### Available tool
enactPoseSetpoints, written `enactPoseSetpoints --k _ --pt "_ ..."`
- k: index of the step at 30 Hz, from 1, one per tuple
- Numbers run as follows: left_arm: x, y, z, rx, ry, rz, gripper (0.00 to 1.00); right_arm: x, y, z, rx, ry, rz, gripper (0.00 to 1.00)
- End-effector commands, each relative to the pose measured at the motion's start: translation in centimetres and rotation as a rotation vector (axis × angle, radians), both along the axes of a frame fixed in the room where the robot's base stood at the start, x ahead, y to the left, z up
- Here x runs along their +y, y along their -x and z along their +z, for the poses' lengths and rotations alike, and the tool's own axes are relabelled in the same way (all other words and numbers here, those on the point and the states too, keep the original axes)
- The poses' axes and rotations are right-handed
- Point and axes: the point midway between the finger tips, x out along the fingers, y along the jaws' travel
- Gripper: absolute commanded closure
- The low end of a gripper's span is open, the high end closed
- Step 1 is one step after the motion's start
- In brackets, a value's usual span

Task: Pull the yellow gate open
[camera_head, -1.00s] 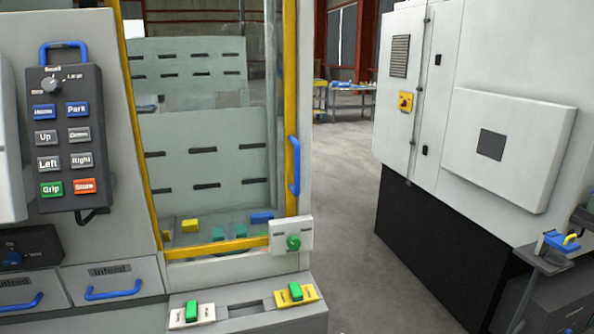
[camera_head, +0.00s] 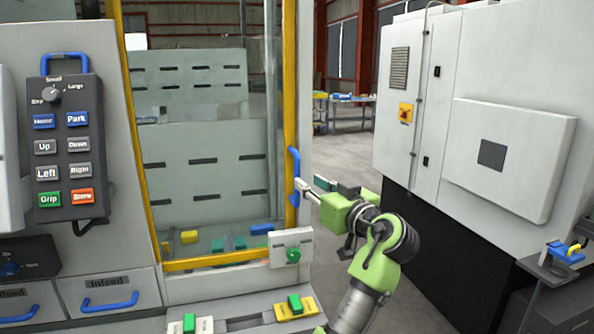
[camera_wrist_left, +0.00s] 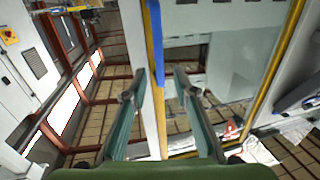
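The yellow gate (camera_head: 289,80) is a yellow-framed clear panel on the grey machine; it looks shut, and it also shows in the left wrist view (camera_wrist_left: 272,65). Its upright blue handle (camera_head: 293,165) is on the right-hand frame bar and shows in the left wrist view (camera_wrist_left: 156,42). My left gripper (camera_head: 303,186) is at the handle's lower part in the head view. In the left wrist view the fingers of my left gripper (camera_wrist_left: 156,88) stand apart, with the handle in line with the gap between them. Contact cannot be told. My right gripper is not in view.
A control pendant (camera_head: 68,145) hangs at left above blue-handled infeed drawers (camera_head: 112,295). A white latch box with a green knob (camera_head: 291,248) is below the handle. A large grey cabinet (camera_head: 450,110) stands at right, with open floor (camera_head: 345,150) between.

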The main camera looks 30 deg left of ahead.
Motion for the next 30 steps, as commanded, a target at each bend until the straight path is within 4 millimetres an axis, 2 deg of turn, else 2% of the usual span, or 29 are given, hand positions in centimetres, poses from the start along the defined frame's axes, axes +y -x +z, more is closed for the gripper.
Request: enactPoseSetpoints --k 3,10,15,24,25,27,28,30 --pt "2.4 -1.3 0.4 0.002 -0.002 0.002 0.73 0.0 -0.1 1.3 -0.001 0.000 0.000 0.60" --pt "5.6 -3.2 0.3 0.002 -0.002 0.000 0.73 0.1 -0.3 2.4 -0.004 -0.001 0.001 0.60" --pt "6.6 -3.8 0.1 0.002 -0.001 -0.002 0.73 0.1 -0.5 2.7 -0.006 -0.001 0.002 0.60" --pt "6.8 -3.9 0.0 0.001 0.000 -0.003 0.73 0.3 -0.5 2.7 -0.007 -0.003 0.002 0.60" --pt "6.8 -3.9 0.0 0.001 0.000 -0.003 0.79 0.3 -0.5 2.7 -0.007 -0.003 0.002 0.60" --pt "6.8 -3.9 0.0 0.001 0.000 -0.003 0.97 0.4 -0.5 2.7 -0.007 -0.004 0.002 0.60" --pt "6.8 -3.9 0.0 0.001 0.000 -0.003 1.00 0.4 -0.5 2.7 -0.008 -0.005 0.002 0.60" --pt "6.8 -3.9 0.0 0.001 0.000 -0.003 1.00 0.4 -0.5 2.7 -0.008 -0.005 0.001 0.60"
